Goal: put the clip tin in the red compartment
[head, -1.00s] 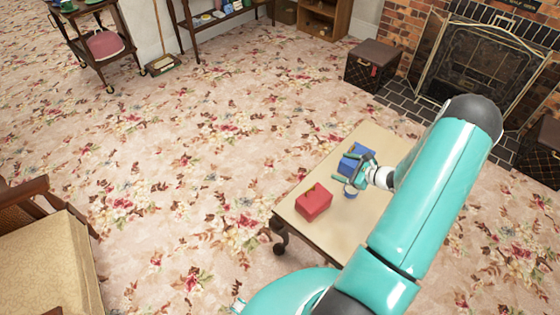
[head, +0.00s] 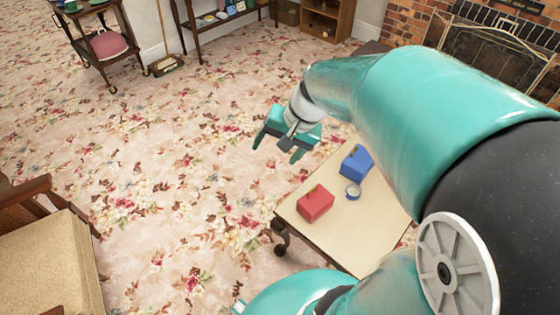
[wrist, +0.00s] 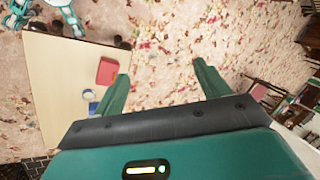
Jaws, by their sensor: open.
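My gripper (head: 276,150) is raised beyond the table's far left side, away from the tin and the boxes. Its fingers are spread and empty; they also show in the wrist view (wrist: 160,82).
An upholstered chair (head: 45,262) is at the left, and a wooden trolley (head: 105,48) at the back left. Flowered carpet around the table's left side is clear.

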